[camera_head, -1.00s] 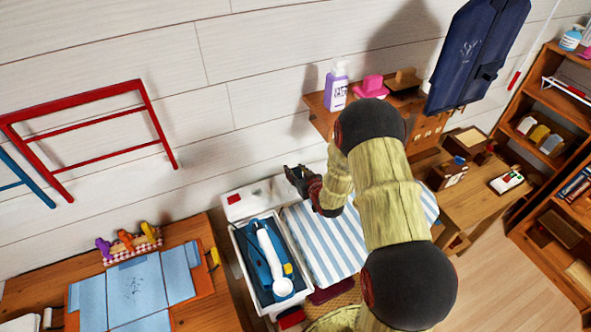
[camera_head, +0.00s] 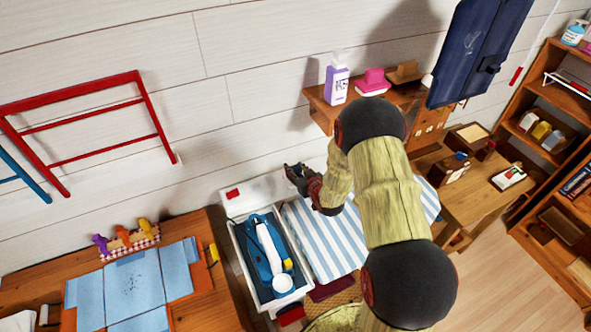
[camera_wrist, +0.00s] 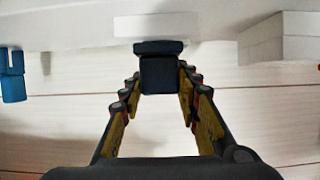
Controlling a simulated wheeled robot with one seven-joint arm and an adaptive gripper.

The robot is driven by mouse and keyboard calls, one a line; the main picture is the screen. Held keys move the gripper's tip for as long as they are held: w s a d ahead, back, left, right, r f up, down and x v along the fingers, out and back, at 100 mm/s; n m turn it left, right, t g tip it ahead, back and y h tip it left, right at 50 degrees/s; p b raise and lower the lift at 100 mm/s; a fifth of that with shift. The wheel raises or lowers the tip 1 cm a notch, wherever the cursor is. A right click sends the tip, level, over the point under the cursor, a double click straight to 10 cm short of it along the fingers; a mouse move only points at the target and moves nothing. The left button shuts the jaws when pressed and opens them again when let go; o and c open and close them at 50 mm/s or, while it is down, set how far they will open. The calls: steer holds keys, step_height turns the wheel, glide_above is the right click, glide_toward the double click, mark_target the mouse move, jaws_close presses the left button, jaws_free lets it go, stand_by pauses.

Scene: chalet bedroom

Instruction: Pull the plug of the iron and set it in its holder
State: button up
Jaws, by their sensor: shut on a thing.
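The iron (camera_head: 265,243), blue with a white handle, lies in a white tray (camera_head: 239,275) left of the striped ironing cloth (camera_head: 322,240). My gripper (camera_head: 292,172) is near the white wall, above the cloth. In the wrist view my gripper (camera_wrist: 158,88) is shut on a dark blue plug (camera_wrist: 159,73). The plug's wide end faces a pale plate (camera_wrist: 158,27); whether it is seated there or apart I cannot tell. A blue clip-like piece (camera_wrist: 12,76), perhaps the holder, is at the left edge of the wrist view.
A wall shelf (camera_head: 322,112) with a purple bottle (camera_head: 337,82) is beside my arm. A white strip with a red switch (camera_head: 233,194) runs behind the tray. A wooden table (camera_head: 205,300) with a blue mat (camera_head: 134,287) is at left. Open floor (camera_head: 505,285) lies at right.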

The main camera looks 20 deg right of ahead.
steer(key=shift+f, duration=0.15)
stand_by(0.3)
steer(key=o, duration=1.2)
steer(key=shift+o, duration=0.2)
steer(key=v, duration=1.2)
steer(key=s+a+r+g+h+b, duration=0.1)
steer(key=s+a+r+g, duration=0.1)
steer(key=r, duration=0.6)
steer(key=s+a+r+g+h+b, duration=0.1)
steer(key=s+r+g, duration=0.1)
steer(key=r, duration=0.6)
steer(key=s+a+r+g, duration=0.1)
steer(key=s+a+r, duration=0.1)
steer(key=s, duration=0.5)
steer(key=s+a+r+g+y, duration=0.1)
steer(key=s+a+r, duration=0.2)
steer(key=s+a, duration=0.2)
steer(key=s+a+r+g+y, duration=0.1)
steer(key=s+a+r+g, duration=0.1)
steer(key=s, duration=0.9)
steer(key=shift+a+r+b, duration=0.35)
steer(key=shift+a+r, duration=0.35)
steer(key=shift+a, duration=0.15)
